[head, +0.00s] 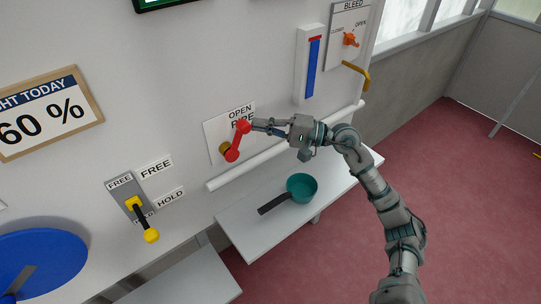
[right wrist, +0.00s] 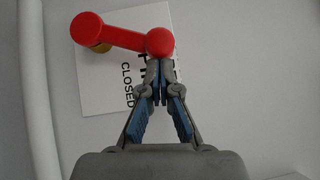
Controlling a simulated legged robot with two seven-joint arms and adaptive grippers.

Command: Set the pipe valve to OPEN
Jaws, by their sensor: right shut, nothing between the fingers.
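The pipe valve has a red lever handle (head: 238,141) on a brass stem (head: 224,147), in front of a white plate (head: 212,131) on the wall. In the head view the lever slants up and right from the stem, its upper knob below the word OPEN. In the right wrist view the lever (right wrist: 125,38) lies nearly level, and CLOSED reads on the plate (right wrist: 95,90). My right gripper (head: 256,125) is shut and empty, its fingertips (right wrist: 159,66) at the lever's free knob; whether they touch I cannot tell. My left gripper is out of view.
A white pipe (head: 245,172) runs below the plate. A shelf (head: 245,240) holds a green pan (head: 301,187). A blue-striped gauge (head: 309,65) and a bleed panel (head: 350,22) are to the right. A yellow-knobbed lever (head: 143,220) is at the left.

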